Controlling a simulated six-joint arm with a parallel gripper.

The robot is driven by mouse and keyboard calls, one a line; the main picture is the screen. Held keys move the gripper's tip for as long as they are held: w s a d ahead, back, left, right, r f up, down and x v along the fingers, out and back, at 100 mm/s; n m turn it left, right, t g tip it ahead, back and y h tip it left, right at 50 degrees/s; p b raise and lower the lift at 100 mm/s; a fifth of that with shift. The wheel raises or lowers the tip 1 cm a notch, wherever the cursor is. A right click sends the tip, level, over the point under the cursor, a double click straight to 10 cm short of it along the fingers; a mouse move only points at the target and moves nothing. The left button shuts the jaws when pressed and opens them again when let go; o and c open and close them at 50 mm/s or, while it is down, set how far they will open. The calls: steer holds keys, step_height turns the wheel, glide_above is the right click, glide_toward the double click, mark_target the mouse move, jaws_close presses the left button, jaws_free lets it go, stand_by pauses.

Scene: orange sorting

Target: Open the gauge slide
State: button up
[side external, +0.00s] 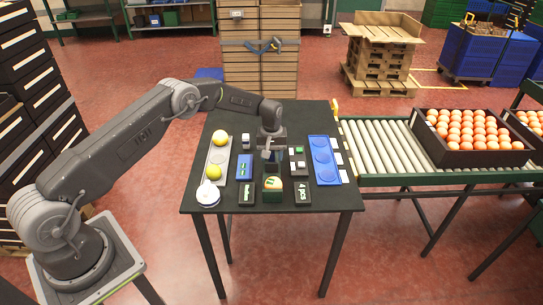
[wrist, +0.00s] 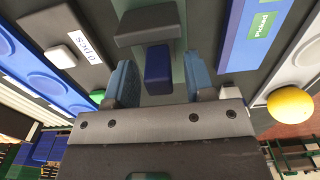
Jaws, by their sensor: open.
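My gripper (wrist: 161,64) is open in the wrist view, its two blue-grey fingers apart. A small blue block (wrist: 158,72), apparently the gauge slide's handle, sits between them with a gap on each side. It stands on a pale grey-green strip, beside a dark grey bar (wrist: 148,24). I cannot tell how far the slide is open. In the side view my gripper (side external: 268,154) is low over the middle of the black table (side external: 225,175), and it partly hides the gauge.
A blue tray with round recesses (side external: 323,160) stands right. Small labelled blocks (side external: 303,194) line the front. A roller conveyor (side external: 385,147) carries a crate of oranges (side external: 440,155).

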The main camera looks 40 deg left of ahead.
step_height(320, 180, up, 13)
stand_by(0.3)
steer(key=s+d+r+m+t, duration=0.1)
steer(key=s+d+r+m, duration=0.15)
steer(key=s+r, duration=0.7)
steer(key=s+d+r+m+t, duration=0.2)
steer(key=s+d+r, duration=0.3)
steer(key=r, duration=0.7)
steer(key=s+d+m+t, duration=0.1)
steer(key=s+m, duration=0.1)
steer(key=s, duration=1)
steer(key=s+d+f+m+t, duration=0.1)
steer(key=s+d+m, duration=0.1)
steer(key=s, duration=1)
steer(key=shift+s+f+t, duration=0.15)
steer(key=shift+s+t, duration=0.15)
steer(key=shift+s, duration=0.05)
